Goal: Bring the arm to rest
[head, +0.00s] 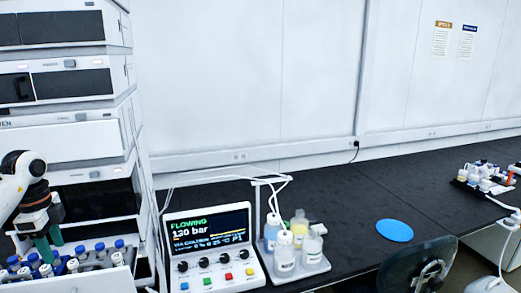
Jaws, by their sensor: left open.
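My left arm comes in from the left edge in front of the instrument stack (95,140). My left gripper (49,250) points down with its green fingers just above or among blue-capped vials (34,261) in a pulled-out white drawer (105,282). It is open, and I see nothing held between the fingers. Whether the fingertips touch any vial is hard to tell. My right gripper is not in view.
A control panel (212,245) reading "FLOWING 130 bar" stands right of the stack. A tray (313,266) of several bottles with tubing is beside it. A blue disc (395,230) lies on the black bench (345,205), with clear room around it. A chair back (418,265) is in front.

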